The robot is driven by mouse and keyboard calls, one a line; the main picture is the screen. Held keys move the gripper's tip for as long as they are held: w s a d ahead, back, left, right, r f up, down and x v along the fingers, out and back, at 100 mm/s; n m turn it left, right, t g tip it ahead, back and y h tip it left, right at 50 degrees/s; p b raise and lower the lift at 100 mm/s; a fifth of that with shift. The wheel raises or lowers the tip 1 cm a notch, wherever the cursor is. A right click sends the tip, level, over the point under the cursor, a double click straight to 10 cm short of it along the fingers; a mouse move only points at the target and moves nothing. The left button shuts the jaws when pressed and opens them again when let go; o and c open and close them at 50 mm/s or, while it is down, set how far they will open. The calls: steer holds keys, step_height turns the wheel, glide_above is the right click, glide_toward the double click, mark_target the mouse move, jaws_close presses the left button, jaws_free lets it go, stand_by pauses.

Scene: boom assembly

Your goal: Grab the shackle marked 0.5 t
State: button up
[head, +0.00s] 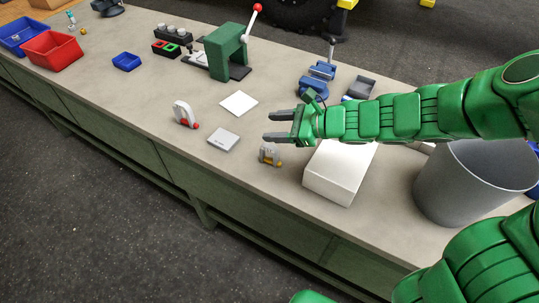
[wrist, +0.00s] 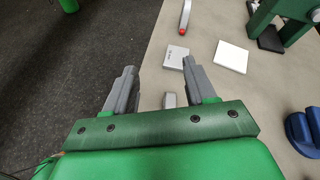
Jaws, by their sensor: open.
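Two shackles stand on the bench; I cannot read a load mark on either. The larger grey shackle with a red pin end (head: 182,110) is at the left; its lower part shows at the top of the wrist view (wrist: 186,16). The smaller shackle with a yellow pin end (head: 268,153) stands near the front edge. A small grey piece (wrist: 169,100) between my fingers in the wrist view looks like part of it, mostly hidden by my gripper. My gripper (head: 271,128) is open and empty, above the bench and apart from both shackles; its fingers (wrist: 160,68) are spread.
A flat grey box (head: 223,139) and a white square sheet (head: 239,103) lie beside the shackles. A white box (head: 340,172) and a grey bin (head: 470,180) stand to the right. A green press (head: 230,55) and blue vise (head: 316,82) are behind.

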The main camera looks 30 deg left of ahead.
mark_target(272, 147)
steer(key=f+m, duration=0.1)
steer(key=w+a+f+m, duration=0.1)
steer(key=f, duration=0.1)
steer(key=w+a+f+m+t, duration=0.1)
steer(key=shift+w+a+f+m, duration=0.1)
steer(key=shift+w+f+m, duration=0.1)
steer(key=shift+f+m, duration=0.15)
steer(key=shift+f, duration=3.4)
steer(key=shift+a+f, duration=0.2)
steer(key=shift+x, duration=1.3)
steer(key=shift+r, duration=0.1)
jaws_close()
